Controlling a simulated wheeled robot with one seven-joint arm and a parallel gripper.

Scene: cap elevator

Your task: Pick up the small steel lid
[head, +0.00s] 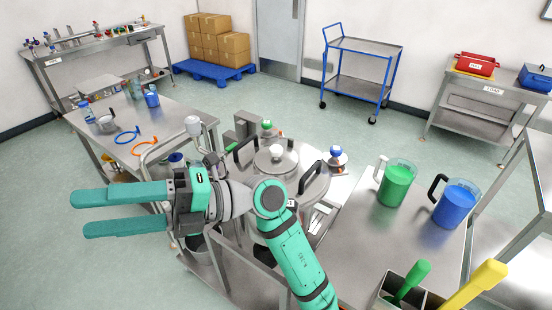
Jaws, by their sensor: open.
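A small round steel lid (274,166) with a white knob sits on top of the large steel vessel (306,192) in the middle of the head view. Black handles stand on the vessel top around it. Two smaller steel pieces, one with a green knob (267,127) and one with a blue knob (337,156), are behind and to the right of this lid. My gripper (78,212) is open and empty, pointing left, well away from the lid. My arm hides part of the vessel's front.
A steel table (180,117) with blue and orange rings stands left, behind my gripper. A green jug (396,185) and a blue jug (457,205) stand on the right counter (352,242). A blue cart (360,68) is at the back. Floor at far left is clear.

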